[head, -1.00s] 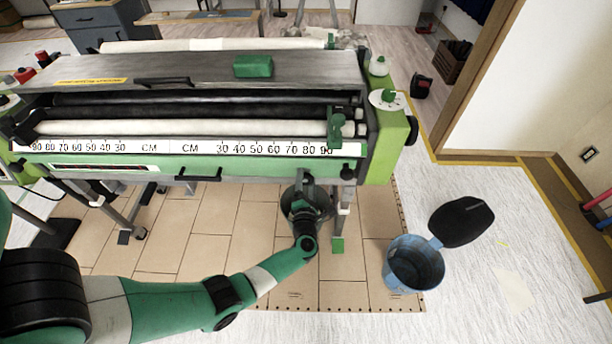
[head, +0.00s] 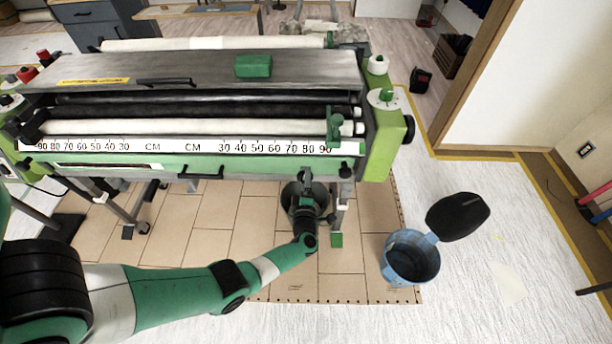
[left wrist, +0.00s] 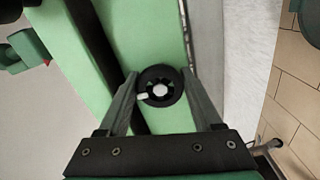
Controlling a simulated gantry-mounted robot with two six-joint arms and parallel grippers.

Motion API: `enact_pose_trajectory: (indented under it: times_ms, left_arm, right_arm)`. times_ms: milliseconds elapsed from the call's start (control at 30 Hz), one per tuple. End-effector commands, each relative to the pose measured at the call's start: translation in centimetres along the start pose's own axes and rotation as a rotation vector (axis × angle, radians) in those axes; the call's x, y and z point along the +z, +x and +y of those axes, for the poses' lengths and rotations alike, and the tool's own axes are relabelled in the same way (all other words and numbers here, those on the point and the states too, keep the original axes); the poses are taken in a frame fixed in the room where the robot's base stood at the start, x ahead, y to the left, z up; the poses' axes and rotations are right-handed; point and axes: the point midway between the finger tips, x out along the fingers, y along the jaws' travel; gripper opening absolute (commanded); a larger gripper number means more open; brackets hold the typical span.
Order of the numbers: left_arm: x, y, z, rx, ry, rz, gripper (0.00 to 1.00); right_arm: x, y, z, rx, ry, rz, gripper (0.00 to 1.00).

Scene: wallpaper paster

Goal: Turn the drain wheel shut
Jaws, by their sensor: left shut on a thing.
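The drain wheel (left wrist: 161,90) is a small round black wheel with a pale centre, on the green body of the machine in the left wrist view. My left gripper (left wrist: 160,78) has one finger on each side of it and is shut on it. In the head view my left gripper (head: 306,188) is under the front edge of the wallpaper paster (head: 260,168), near its right leg. The wheel cannot be made out there behind the gripper. My right gripper is in neither view.
Brown floor panels lie below.

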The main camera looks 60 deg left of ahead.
Motion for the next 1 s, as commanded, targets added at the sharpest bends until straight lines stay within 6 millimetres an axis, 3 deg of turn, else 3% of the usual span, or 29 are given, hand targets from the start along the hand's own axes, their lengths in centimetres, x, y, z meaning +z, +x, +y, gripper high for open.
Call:
enact_pose_trajectory:
  times_ms: [600,633,767,1000]
  left_arm:
    - [-0.01,0.01,0.03,0.001,0.045,0.001,0.11]
    - [-0.01,0.01,0.03,0.001,0.045,0.001,0.72]
    - [-0.01,0.01,0.02,0.001,0.044,0.001,0.95]
    - [0.00,0.01,0.00,0.000,0.043,0.000,0.96]
  right_arm:
    - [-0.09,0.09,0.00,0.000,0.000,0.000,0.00]
    - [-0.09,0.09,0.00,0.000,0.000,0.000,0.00]
    - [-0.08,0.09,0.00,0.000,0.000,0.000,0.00]
    - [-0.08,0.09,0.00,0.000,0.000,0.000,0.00]
